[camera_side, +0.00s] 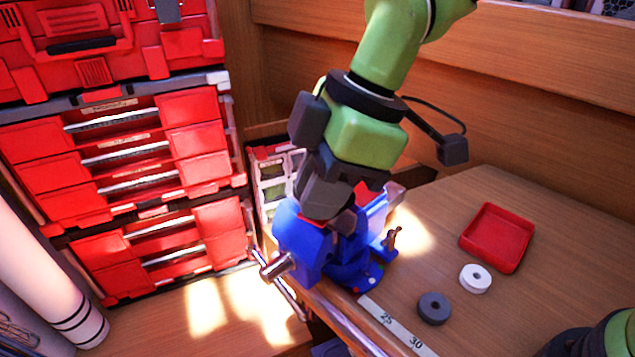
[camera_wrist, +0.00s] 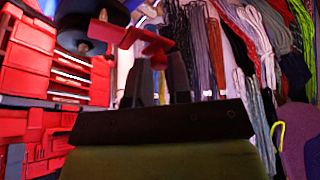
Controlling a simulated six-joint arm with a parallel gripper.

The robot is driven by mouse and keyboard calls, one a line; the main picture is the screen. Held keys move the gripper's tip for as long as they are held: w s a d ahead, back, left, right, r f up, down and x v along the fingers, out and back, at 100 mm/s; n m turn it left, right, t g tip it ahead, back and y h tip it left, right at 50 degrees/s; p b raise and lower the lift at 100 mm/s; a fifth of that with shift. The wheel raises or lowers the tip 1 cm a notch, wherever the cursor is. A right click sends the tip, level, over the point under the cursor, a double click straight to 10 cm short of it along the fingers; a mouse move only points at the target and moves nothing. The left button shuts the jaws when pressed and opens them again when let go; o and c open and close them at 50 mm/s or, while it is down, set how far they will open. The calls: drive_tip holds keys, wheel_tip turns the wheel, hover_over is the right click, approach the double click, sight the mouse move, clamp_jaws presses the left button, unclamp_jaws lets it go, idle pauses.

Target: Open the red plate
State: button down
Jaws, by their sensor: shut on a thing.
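My gripper (camera_side: 340,212) is low over the blue vise (camera_side: 305,245) at the table's edge. In the wrist view, my gripper's dark fingers (camera_wrist: 156,68) are shut on a flat, angular red piece, which I take to be the red plate (camera_wrist: 138,38). In the side view a small part of the red plate (camera_side: 362,194) shows beside the gripper. The gripper body hides the fingertips and most of the plate there. I cannot tell how the plate meets the vise.
A shallow red tray (camera_side: 497,238), a white ring (camera_side: 475,278) and a dark grey ring (camera_side: 434,308) lie on the wooden table right of the vise. A marked strip (camera_side: 397,327) lies along the front edge. Red toolboxes (camera_side: 120,150) stand at left. Coiled lines (camera_wrist: 205,45) hang in the wrist view.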

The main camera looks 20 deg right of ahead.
drive_tip(key=c, duration=1.1)
unclamp_jaws()
drive_tip(key=shift+o, duration=0.2)
drive_tip(key=v, duration=1)
drive_tip(key=shift+w, duration=0.1)
